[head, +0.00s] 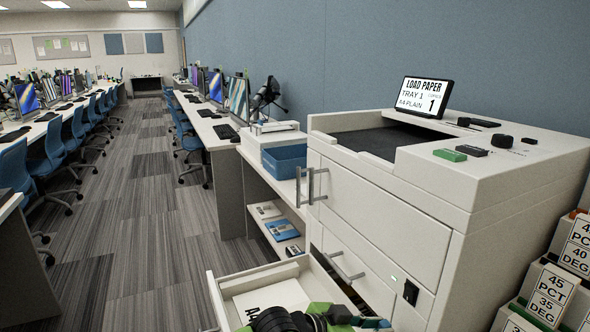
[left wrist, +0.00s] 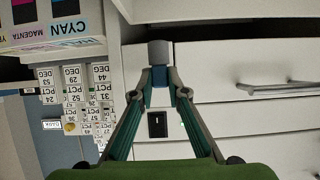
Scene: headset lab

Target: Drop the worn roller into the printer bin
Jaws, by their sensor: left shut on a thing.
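My left gripper (left wrist: 158,80) is shut on a small grey and dark blue piece (left wrist: 159,52), apparently the worn roller, in the left wrist view. In the head view this gripper (head: 376,322) is low at the bottom edge, pointing right in front of the printer; the held piece is hard to make out there. The white printer (head: 400,215) fills the right side, with its lower paper drawer (head: 215,298) pulled open. My right gripper is not in view.
A screen (head: 424,97) on the printer reads LOAD PAPER, TRAY 1. Labelled PCT/DEG boxes (head: 551,295) are stacked at the right, beside the printer. The left wrist view also shows a CYAN/MAGENTA carton (left wrist: 55,28). A carpeted aisle (head: 150,200) is open at the left.

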